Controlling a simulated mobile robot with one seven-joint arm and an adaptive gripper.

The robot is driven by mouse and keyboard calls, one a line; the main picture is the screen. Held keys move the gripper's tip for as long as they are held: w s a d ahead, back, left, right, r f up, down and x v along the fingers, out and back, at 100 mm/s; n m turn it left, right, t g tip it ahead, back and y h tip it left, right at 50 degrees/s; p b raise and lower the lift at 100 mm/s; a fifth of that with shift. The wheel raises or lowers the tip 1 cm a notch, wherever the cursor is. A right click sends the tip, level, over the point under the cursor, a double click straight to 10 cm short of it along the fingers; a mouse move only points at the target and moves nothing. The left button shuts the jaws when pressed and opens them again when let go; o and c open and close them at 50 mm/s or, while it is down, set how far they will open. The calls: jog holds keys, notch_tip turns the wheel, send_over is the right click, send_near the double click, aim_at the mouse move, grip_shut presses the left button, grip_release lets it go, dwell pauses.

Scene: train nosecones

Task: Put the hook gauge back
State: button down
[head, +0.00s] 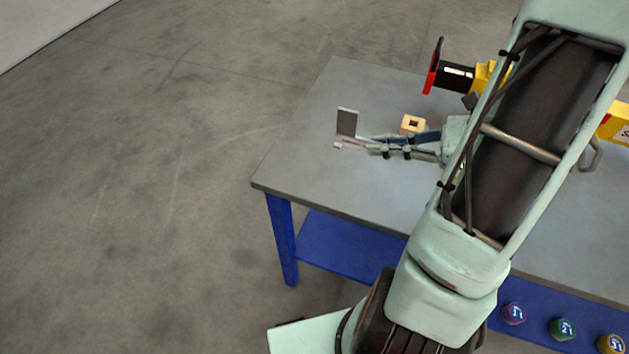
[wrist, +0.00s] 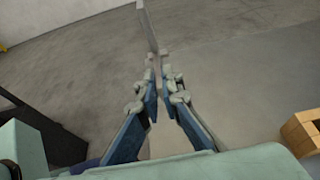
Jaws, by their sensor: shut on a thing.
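The hook gauge (head: 347,122) is a thin grey plate with a small bent foot at its lower end. My gripper (head: 368,143) is shut on it and holds it out over the left part of the table. In the wrist view the gauge (wrist: 147,25) stands up beyond the fingertips of my gripper (wrist: 160,82), seen nearly edge-on. The part between the fingertips is hidden. A small tan block with a square hole (head: 412,117) sits on the table just behind my fingers. It also shows at the right edge of the wrist view (wrist: 298,128).
The grey table (head: 320,95) has blue legs and a blue lower shelf (head: 345,243). A black, red and yellow device (head: 455,77) stands at the back. Several numbered coloured pieces (head: 513,313) show at lower right. The table's left part is clear.

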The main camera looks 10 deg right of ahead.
jog(key=s+f+b, duration=0.1)
jog(key=s+b, duration=0.1)
jog(key=b, duration=0.2)
send_over(331, 171)
jog(key=f, duration=0.9)
jog(key=shift+s+d, duration=0.15)
jog(key=shift+s, duration=0.15)
jog(key=shift+w+a+f, duration=0.1)
jog(key=shift+w+f, duration=0.05)
jog(key=shift+f, duration=0.85)
jog(key=shift+w+a+f, duration=0.1)
jog(key=shift+w+f, duration=0.05)
jog(key=shift+f, duration=0.85)
jog(key=shift+f+b, duration=0.1)
jog(key=shift+b, duration=0.25)
jog(key=shift+f, duration=0.15)
jog(key=c, duration=2.1)
grip_release()
jog(key=shift+r, duration=0.2)
